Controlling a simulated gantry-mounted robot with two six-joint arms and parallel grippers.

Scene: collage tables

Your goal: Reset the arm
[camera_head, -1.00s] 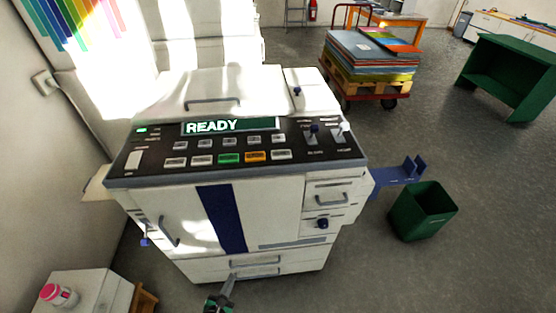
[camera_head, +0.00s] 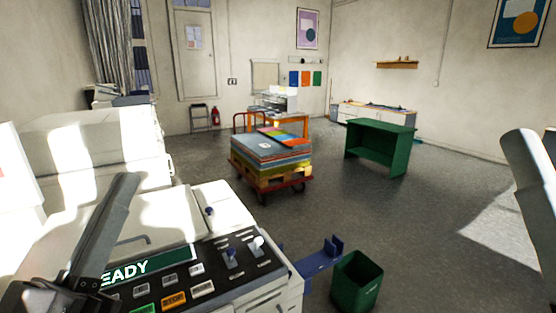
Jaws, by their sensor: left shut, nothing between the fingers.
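My left gripper (camera_head: 124,188) is raised at the lower left, its dark grey fingers shut and pointing up, with nothing between them. It shows in front of the white copier (camera_head: 228,203) and hides part of its lid and the left of its panel. Whether it touches the copier I cannot tell, but no grip on it shows. The green display (camera_head: 150,268) reads "EADY", its first letter hidden. My right gripper does not show.
A blue bracket (camera_head: 318,261) juts from the copier's right side beside a green bin (camera_head: 357,281). A cart with stacked sheets (camera_head: 270,150) stands behind, with a green table (camera_head: 380,145) to its right. The grey floor (camera_head: 430,230) at right is clear.

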